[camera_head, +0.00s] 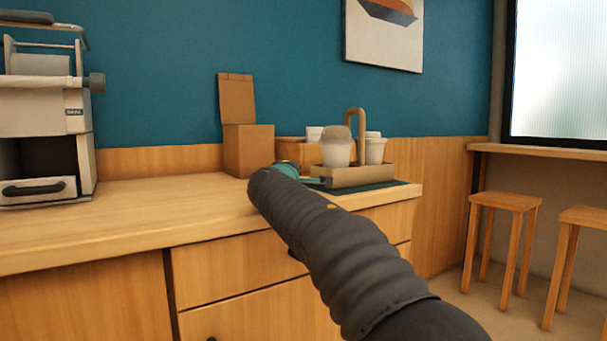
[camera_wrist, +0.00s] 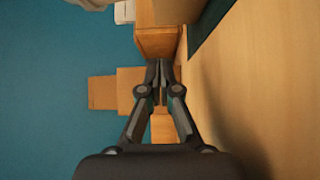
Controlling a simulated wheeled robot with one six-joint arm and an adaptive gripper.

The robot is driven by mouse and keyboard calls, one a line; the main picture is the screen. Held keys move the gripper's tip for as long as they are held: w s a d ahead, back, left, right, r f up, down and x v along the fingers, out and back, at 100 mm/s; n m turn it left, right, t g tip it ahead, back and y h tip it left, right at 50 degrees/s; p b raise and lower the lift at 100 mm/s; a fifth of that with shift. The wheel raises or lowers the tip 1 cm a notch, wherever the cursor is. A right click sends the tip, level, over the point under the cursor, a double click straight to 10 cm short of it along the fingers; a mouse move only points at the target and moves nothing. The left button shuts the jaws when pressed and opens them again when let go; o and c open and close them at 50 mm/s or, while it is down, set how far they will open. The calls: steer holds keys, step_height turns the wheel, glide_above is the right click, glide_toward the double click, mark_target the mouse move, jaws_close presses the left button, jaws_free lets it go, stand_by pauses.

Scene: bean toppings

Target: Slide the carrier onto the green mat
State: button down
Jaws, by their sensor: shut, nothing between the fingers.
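The carrier (camera_head: 352,178) is a tan tray with an arched handle, upright and holding white cups (camera_head: 337,148). It stands at the right end of the counter; a piece of it shows at the top of the wrist view (camera_wrist: 178,9). The dark green mat (camera_head: 388,187) shows in front of and to the right of the carrier, and also in the wrist view (camera_wrist: 209,20). How much mat lies under the carrier is hidden. My gripper (camera_wrist: 157,66) is shut and empty, apart from the carrier.
A brown box with a raised lid (camera_head: 249,148) stands left of the carrier. A coffee machine (camera_head: 42,125) is at the far left. The counter (camera_head: 150,215) between is clear. Stools (camera_head: 504,203) stand on the right.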

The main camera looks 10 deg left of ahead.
steer(key=s, duration=0.9)
steer(key=shift+s+d, duration=0.1)
steer(key=s+d+f+m+g+h+p, duration=0.1)
steer(key=s+d+f+m+g+p, duration=0.15)
steer(key=s+d, duration=0.45)
steer(key=s+d+f+m+g+h+p, duration=0.1)
steer(key=s+d+f+m+g, duration=0.25)
steer(key=d, duration=0.85)
steer(key=s+d+f+m+g+h+p, duration=0.1)
steer(key=s+d+f+m+g+p, duration=0.25)
steer(key=d, duration=0.55)
steer(key=s+d+f+m+g+y+p, duration=0.1)
steer(key=s+f+m, duration=0.3)
steer(key=s, duration=0.8)
steer(key=s+d+f+m+g+y+p, duration=0.2)
steer(key=s+d+f+m, duration=0.1)
steer(key=s+f, duration=0.5)
steer(key=s+m, duration=0.1)
steer(key=s, duration=0.2)
steer(key=shift+s+d+f+p, duration=0.15)
steer(key=shift+s+f+p, duration=0.15)
steer(key=shift+s, duration=0.1)
